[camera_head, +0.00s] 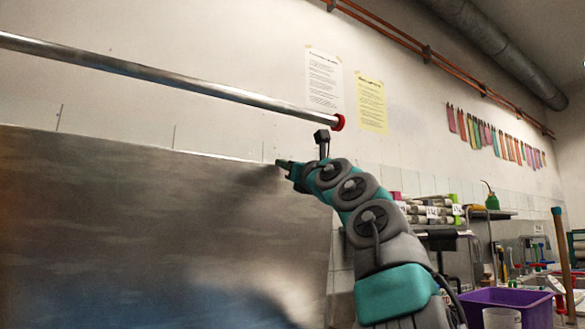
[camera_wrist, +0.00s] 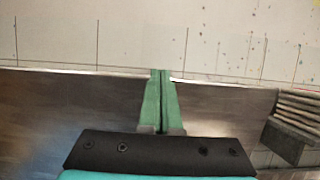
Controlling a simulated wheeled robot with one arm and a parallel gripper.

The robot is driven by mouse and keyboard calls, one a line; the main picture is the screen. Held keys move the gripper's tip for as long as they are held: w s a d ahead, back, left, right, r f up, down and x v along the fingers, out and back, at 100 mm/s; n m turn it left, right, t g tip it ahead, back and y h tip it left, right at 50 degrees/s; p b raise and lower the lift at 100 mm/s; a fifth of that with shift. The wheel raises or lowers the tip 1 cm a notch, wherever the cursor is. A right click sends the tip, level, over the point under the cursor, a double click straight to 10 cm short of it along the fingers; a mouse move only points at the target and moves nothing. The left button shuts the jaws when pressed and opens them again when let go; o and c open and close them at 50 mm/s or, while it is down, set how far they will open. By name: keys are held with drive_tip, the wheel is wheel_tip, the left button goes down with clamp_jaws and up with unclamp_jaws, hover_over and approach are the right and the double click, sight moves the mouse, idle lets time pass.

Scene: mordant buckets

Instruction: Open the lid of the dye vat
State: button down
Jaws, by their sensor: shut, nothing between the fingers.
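A large brushed-metal panel (camera_head: 150,225), which looks like the dye vat's lid, fills the lower left of the head view with its broad face toward me. A steel bar (camera_head: 180,73) with a red end cap runs across in front of the wall, above the panel's top edge in the picture. My gripper (camera_head: 280,163) is shut and empty by the panel's upper right edge; I cannot tell if it touches. In the wrist view, my closed fingers (camera_wrist: 160,74) reach the top edge of the metal surface (camera_wrist: 55,110). The vat's body is not clearly visible.
A purple bin (camera_head: 510,299) and a wooden pole (camera_head: 563,255) stand at lower right. Shelves with rolls and a green can (camera_head: 492,201) are behind my arm. Two paper notices (camera_head: 323,85) hang on the wall. Space above my gripper looks free up to the bar.

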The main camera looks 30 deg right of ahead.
drive_tip(key=shift+w+r, duration=0.15)
drive_tip(key=shift+w, duration=0.35)
drive_tip(key=b+v, duration=0.6)
drive_tip(key=v, duration=0.1)
drive_tip(key=shift+s, duration=0.4)
drive_tip(key=shift+s, duration=0.1)
